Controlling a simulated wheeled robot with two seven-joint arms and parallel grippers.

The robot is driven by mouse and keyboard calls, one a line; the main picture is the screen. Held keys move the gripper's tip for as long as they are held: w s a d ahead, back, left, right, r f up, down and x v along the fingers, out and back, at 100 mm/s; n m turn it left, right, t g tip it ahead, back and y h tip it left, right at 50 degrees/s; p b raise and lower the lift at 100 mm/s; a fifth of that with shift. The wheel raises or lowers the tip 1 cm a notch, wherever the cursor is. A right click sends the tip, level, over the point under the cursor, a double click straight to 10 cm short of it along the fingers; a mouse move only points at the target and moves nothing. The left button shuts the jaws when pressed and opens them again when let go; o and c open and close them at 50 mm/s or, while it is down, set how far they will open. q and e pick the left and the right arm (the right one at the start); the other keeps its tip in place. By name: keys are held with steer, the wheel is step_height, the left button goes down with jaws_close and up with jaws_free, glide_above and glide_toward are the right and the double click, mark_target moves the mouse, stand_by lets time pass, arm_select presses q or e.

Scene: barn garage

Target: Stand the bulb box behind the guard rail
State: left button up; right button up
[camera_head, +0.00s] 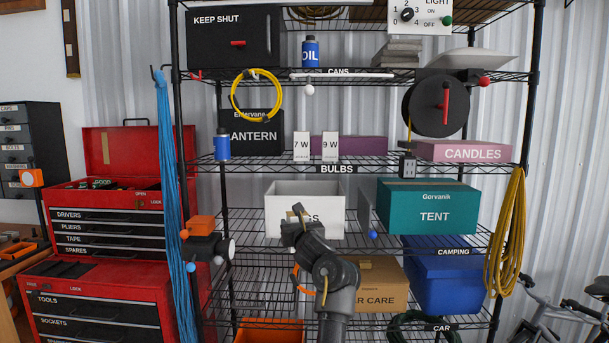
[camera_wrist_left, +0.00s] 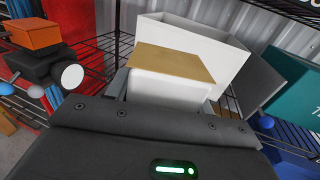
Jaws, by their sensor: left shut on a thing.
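My left gripper (camera_head: 298,222) is raised in front of the white open bin (camera_head: 278,204) on the shelf below the BULBS shelf. It is shut on a small box, taken to be the bulb box, with a white side and a tan end face in the left wrist view (camera_wrist_left: 172,92); in the head view only a sliver shows above the jaws. On the BULBS shelf (camera_head: 262,165) stand two white boxes, marked 7 W (camera_head: 301,146) and 9 W (camera_head: 330,146). A guard rail cannot be told clearly from the wire shelf's front edge. My right gripper is not in view.
On the BULBS shelf are a lantern box (camera_head: 252,137), a blue can (camera_head: 222,147), a purple box (camera_head: 365,146) and a candles box (camera_head: 470,151). A teal tent box (camera_head: 428,205) stands right of the bin. A black device with an orange top (camera_head: 203,246) juts out at left.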

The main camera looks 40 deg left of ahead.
arm_select(q)
steer(key=s+a+f+n+g+y, duration=0.1)
steer(key=s+a+f, duration=0.35)
steer(key=f, duration=0.85)
steer(key=s+a+f+n+g, duration=0.1)
steer(key=s+a+f, duration=0.4)
steer(key=f, duration=0.8)
steer(key=s+a+f+n+g+y, duration=0.1)
steer(key=s+a+f, duration=0.2)
steer(key=s+f, duration=0.75)
steer(key=w+d+r+m+t+h, duration=0.35)
steer(key=w+d+r, duration=0.45)
steer(key=d, duration=0.4)
steer(key=w+d+r+m+t+h, duration=0.2)
steer(key=w+d+r+m+t, duration=0.3)
steer(key=w+d, duration=0.55)
steer(key=s+d+r+m+t+h+p, duration=0.1)
steer(key=s+d+r+h+p, duration=0.3)
steer(key=d+r, duration=0.7)
steer(key=s+d+r+m+t+h+p, duration=0.1)
steer(key=s+d+r+m+h+p, duration=0.3)
steer(key=d+r, duration=0.7)
step_height(320, 180, up, 2)
steer(key=s+h+p, duration=0.1)
steer(key=s+h, duration=0.1)
steer(key=h, duration=0.1)
steer(key=shift+d+r, duration=0.15)
steer(key=shift+r, duration=0.1)
